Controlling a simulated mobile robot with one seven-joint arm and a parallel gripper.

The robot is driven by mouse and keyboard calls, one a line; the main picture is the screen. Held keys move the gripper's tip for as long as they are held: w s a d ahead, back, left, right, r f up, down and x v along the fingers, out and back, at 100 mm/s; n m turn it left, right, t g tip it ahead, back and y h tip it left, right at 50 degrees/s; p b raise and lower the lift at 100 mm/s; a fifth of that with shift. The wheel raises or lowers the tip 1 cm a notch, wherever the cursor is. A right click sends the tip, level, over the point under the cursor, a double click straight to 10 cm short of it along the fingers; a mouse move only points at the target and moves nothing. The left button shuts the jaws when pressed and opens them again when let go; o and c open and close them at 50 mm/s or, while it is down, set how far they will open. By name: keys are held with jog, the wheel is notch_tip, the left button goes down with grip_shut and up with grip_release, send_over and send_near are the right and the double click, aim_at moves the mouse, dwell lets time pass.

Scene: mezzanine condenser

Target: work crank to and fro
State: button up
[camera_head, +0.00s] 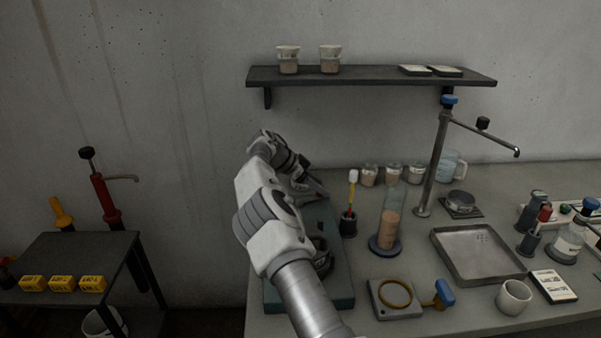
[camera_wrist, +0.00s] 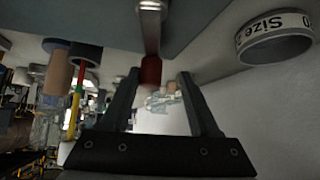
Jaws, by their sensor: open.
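The crank shows in the wrist view as a flat metal arm (camera_wrist: 150,30) ending in a dark red grip (camera_wrist: 151,71). The grip lies between the tips of my open gripper (camera_wrist: 160,75), nearer the left finger. I cannot tell whether a finger touches it. In the head view my gripper (camera_head: 313,188) reaches over the back of a teal machine base (camera_head: 341,303). My arm hides much of that machine, and I cannot make out the crank there.
Right of the machine stand a black cup (camera_head: 348,228) with a yellow-handled tool and a clear cylinder (camera_head: 391,213). A ring plate (camera_head: 378,310) lies in front, a metal tray (camera_head: 470,271) farther right. A wall shelf (camera_head: 380,77) hangs above. A lower side table (camera_head: 75,250) stands left.

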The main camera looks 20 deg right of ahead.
jog(key=n+t+b, duration=0.1)
jog(key=w+n+t+b, duration=0.1)
jog(key=w+a+n+t+b, duration=0.1)
jog(key=b, duration=0.1)
jog(key=shift+f+n+y, duration=0.25)
jog(key=shift+n+y, duration=0.05)
jog(key=shift+n, duration=0.1)
jog(key=n+t+b, duration=0.1)
jog(key=w+a+n+t+y+b, duration=0.1)
jog(key=n, duration=0.1)
jog(key=n+t+y+b, duration=0.1)
jog(key=shift+w+a+r, duration=0.1)
jog(key=shift+w+a, duration=0.2)
jog(key=shift+w, duration=0.05)
jog(key=n+y+b, duration=0.1)
jog(key=a+n+t+y+b, duration=0.1)
jog(key=n, duration=0.1)
jog(key=w+a+n+t+y+b, duration=0.1)
jog(key=n+b, duration=0.1)
jog(key=shift+a, duration=0.2)
jog(key=a+n+y+b, duration=0.1)
jog(key=n+b, duration=0.1)
jog(key=a+n+y+b, duration=0.1)
jog(key=n+y+b, duration=0.1)
jog(key=shift+t+b, duration=0.3)
jog(key=shift+b, duration=0.1)
jog(key=p+v, duration=0.3)
jog(key=v, duration=1.4)
jog(key=shift+r, duration=0.3)
